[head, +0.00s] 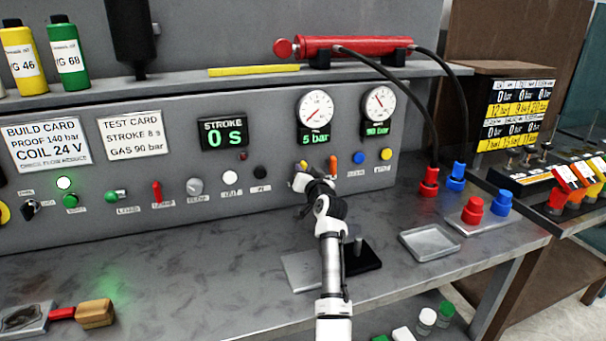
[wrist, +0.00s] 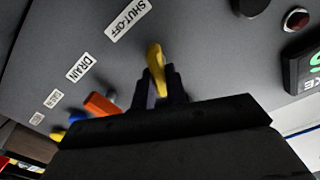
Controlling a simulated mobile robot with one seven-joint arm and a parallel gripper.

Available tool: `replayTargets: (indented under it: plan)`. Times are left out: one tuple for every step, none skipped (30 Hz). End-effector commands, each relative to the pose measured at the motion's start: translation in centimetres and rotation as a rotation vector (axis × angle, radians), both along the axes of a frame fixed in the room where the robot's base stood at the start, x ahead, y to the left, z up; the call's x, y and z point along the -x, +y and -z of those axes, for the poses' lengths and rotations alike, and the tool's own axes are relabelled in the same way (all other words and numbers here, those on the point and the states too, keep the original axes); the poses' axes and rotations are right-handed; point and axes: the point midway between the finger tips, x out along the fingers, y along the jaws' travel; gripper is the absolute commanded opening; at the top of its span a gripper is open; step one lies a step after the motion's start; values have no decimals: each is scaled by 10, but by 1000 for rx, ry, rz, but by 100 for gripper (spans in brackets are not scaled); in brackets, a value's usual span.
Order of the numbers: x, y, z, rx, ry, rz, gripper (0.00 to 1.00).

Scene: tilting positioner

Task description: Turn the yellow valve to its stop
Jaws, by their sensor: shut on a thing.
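The yellow valve handle (wrist: 156,62) shows in the wrist view between the two dark fingers of my gripper (wrist: 160,82). My gripper is shut on it, and its label reads SHUT-OFF. In the head view my gripper (head: 310,182) reaches the panel below the 5 bar gauge, and the wrist hides most of the valve there. The valve's base and its stop are hidden by the fingers, so I cannot tell how far it is turned.
An orange lever (head: 333,163) labelled DRAIN is close to the right of my gripper. Blue (head: 358,158) and yellow (head: 386,154) knobs are further right. A metal tray (head: 429,243) and a dark block (head: 362,256) are on the bench below.

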Motion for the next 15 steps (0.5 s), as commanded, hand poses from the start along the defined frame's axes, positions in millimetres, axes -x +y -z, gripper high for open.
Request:
replayTargets:
  plan:
    - [0,1,0,-43,14,-1,0]
    - [0,1,0,-71,22,0,0]
    - [0,0,0,-107,33,0,0]
    - [0,0,0,-134,42,0,0]
    - [0,0,0,-161,52,-1,0]
    - [0,0,0,-197,64,-1,0]
    - [0,0,0,-224,72,-1,0]
    - [-1,-1,0,-251,82,0,0]
    - [-1,0,0,-287,93,-1,0]
    - [-1,-1,0,-314,102,-1,0]
    - [-1,-1,0,-342,110,1,0]
    - [-1,-1,0,-378,123,0,0]
    - [-1,-1,0,-405,132,0,0]
    - [-1,-1,1,-431,140,0,0]
    - [-1,-2,1,-468,152,0,0]
